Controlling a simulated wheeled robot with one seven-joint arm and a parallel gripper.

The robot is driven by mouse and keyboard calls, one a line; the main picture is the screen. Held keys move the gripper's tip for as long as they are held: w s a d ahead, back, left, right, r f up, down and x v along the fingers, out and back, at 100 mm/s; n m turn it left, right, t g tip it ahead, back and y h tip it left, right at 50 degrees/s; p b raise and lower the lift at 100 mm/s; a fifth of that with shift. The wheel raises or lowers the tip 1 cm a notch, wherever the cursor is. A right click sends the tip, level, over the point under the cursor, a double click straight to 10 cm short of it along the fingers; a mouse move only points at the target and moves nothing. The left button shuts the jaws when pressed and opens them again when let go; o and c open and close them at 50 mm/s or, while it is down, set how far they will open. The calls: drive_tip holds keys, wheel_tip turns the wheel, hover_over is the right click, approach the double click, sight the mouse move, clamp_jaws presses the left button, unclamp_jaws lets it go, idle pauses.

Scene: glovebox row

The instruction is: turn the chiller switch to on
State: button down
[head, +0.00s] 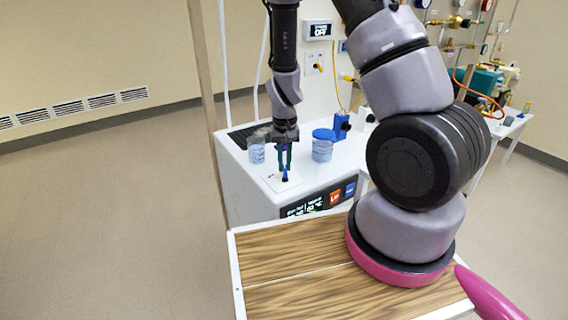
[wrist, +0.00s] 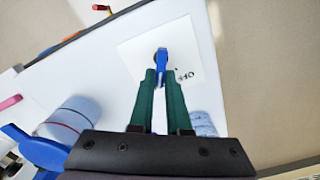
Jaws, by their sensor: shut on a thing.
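The chiller (head: 245,190) is a white box with a dark front display. On its top, a small blue switch (head: 285,177) stands on a pale square plate; it also shows in the wrist view (wrist: 162,56). The plate (wrist: 130,50) bears the word OFF, to the right of the switch in the wrist view. My gripper (head: 285,165) points down over the switch. In the wrist view its green fingers (wrist: 160,80) are shut on the blue switch handle. The fingertips hide part of the handle, and an ON mark is not visible.
Beakers with bluish contents (head: 257,153) (head: 322,150) stand on the chiller top, close on both sides of my gripper. A blue device (head: 341,126) stands behind the right one. A wood-topped surface (head: 290,260) lies in front. Open floor (head: 100,220) is at left.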

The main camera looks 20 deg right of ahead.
sight(285, 166)
drive_tip(key=shift+m, duration=0.4)
drive_tip(key=c, duration=0.9)
unclamp_jaws()
drive_tip(key=shift+r, duration=0.1)
wheel_tip(285, 166, up, 11)
drive_tip(key=shift+f, duration=0.2)
